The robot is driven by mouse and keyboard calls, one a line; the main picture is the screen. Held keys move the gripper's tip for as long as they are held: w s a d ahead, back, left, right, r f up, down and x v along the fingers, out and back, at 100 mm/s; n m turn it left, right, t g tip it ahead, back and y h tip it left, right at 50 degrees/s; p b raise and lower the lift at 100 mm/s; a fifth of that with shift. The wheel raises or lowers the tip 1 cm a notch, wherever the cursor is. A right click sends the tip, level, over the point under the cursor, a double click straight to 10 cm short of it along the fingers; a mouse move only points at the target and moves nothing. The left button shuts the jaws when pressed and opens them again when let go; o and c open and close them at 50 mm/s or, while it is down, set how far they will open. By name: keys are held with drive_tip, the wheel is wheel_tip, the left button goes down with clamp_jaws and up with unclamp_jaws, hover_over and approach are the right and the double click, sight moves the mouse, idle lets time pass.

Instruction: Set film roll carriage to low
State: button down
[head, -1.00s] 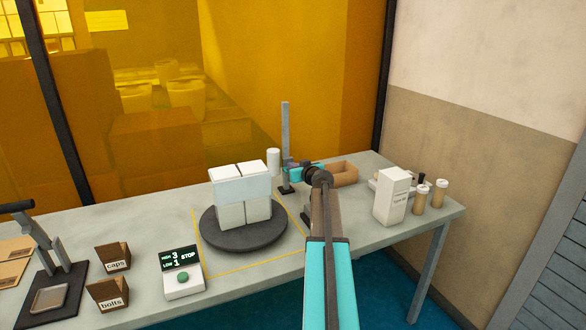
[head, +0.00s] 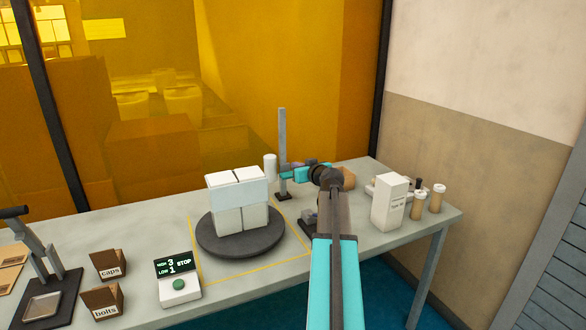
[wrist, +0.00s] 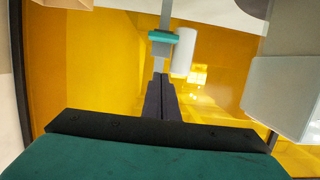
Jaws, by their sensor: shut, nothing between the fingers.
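The grey upright mast (head: 282,135) stands near the back of the table. Its carriage carries the white film roll (head: 270,167) on the left side, at about the lower half of the mast. The wrist view shows the carriage's teal piece (wrist: 164,37) across the mast, with the film roll (wrist: 184,52) beside it. My gripper (wrist: 160,76) is shut and empty, its dark fingertips just short of the teal piece in the picture; I cannot tell if they touch. In the head view my gripper (head: 289,174) is at the mast, partly hidden by my wrist.
White blocks under a film band sit on the dark turntable (head: 212,250), left of the mast. A white carton (head: 389,203) and brown bottles (head: 419,200) stand at right. A control box (head: 179,290) and the caps and bolts bins (head: 108,264) are at front left.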

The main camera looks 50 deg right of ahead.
drive_tip(key=shift+v, duration=1.5)
